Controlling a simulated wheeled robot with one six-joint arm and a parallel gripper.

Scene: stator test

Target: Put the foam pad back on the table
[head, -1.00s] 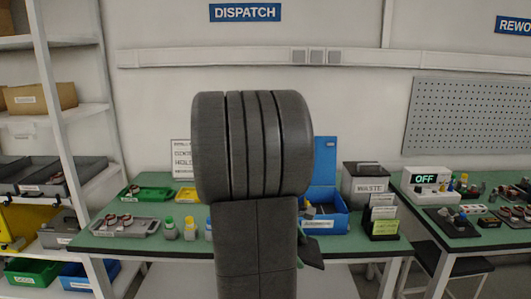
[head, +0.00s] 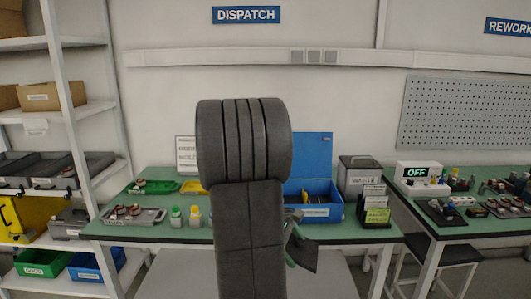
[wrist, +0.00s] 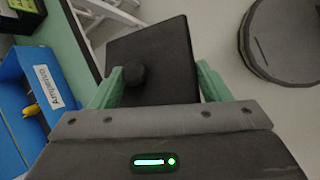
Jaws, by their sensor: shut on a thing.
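The foam pad (wrist: 165,40) is a dark, flat square with a round dark knob on its face, in the wrist view. My gripper (wrist: 160,68) has its green fingers shut on the pad, one at each side. In the head view the pad (head: 304,254) is held tilted in front of the table's front edge, right of my arm. The green-topped table (head: 160,231) spans the middle of the head view; my arm hides part of it. In the wrist view the table edge (wrist: 72,45) is left of the pad, with floor below the pad.
An open blue bin (head: 318,212) stands on the table behind the pad, with a waste box (head: 358,172) and card holder (head: 376,215) to its right. A grey tray (head: 133,216) and small bottles are at the left. A round dark object (wrist: 285,40) shows far right in the wrist view.

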